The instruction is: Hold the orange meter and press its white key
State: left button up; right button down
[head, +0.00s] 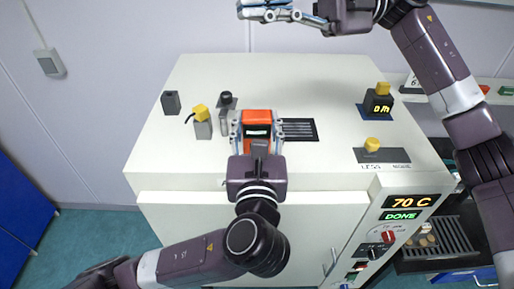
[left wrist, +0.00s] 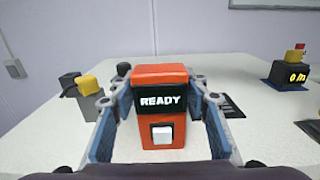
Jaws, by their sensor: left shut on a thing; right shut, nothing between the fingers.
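The orange meter (head: 257,116) stands upright on the white machine top, between the fingers of my left gripper (head: 257,136). In the left wrist view the meter (left wrist: 160,78) faces me, with a dark screen reading READY and a white key (left wrist: 162,133) below it. The left gripper's blue-padded fingers (left wrist: 160,115) are shut on the meter's sides. In the head view the key is not clearly visible. My right gripper (head: 268,12) is at the top of the head view, above and behind the machine top, shut and empty, partly cut off by the frame edge.
Left of the meter stand a dark block (head: 171,103), a grey block with a yellow top (head: 202,122) and a grey holder with a black knob (head: 225,108). A black slotted plate (head: 300,130) lies right of it. Farther right are a small display (head: 378,103) and a yellow knob (head: 372,145).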

jog(key=s+a+f+n+t+h, duration=0.25)
jog(key=s+a+f+h, duration=0.35)
jog(key=s+f+h, duration=0.35)
jog(key=w+d+f+t+h, duration=0.2)
jog(key=w+d+f+m+t+h, duration=0.1)
jog(key=d+f+t+h, duration=0.1)
jog(key=h, duration=0.1)
jog(key=w+d+f+t+h, duration=0.2)
jog(key=t, duration=0.1)
jog(key=shift+w+f+m+h, duration=0.3)
jog(key=shift+w+m+h, duration=0.05)
jog(key=shift+f, duration=0.1)
jog(key=x, duration=0.9)
jog(key=shift+w+f, duration=0.1)
jog(key=shift+f, duration=0.3)
